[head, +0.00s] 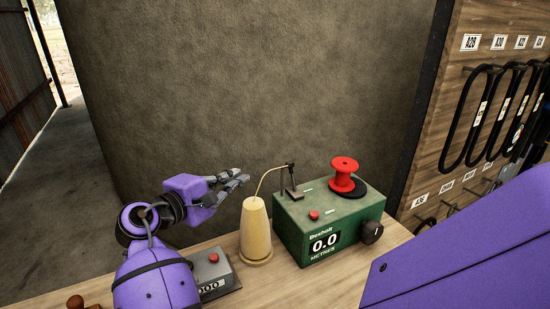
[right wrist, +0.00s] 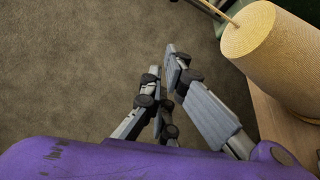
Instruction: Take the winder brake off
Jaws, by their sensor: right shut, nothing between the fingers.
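The winder is a green box (head: 325,212) on the bench, its display reading 0.0 metres. A red spool (head: 343,172) sits on its top, beside a red button (head: 314,215) and a dark upright guide (head: 292,182). A black knob (head: 372,232) is on its front right. I cannot tell which part is the brake. My right gripper (head: 240,179) is shut and empty, left of the winder and apart from it, beyond and left of the twine cone (head: 256,232). In the right wrist view the gripper (right wrist: 165,70) has its fingertips close together, left of the cone (right wrist: 265,60). My left gripper is out of view.
Twine runs from the cone to the guide. A grey counter box (head: 213,270) with a red button stands left of the cone, partly behind my arm. A brown wall (head: 250,90) rises behind the bench. Black belts (head: 490,115) hang on a wooden board at right.

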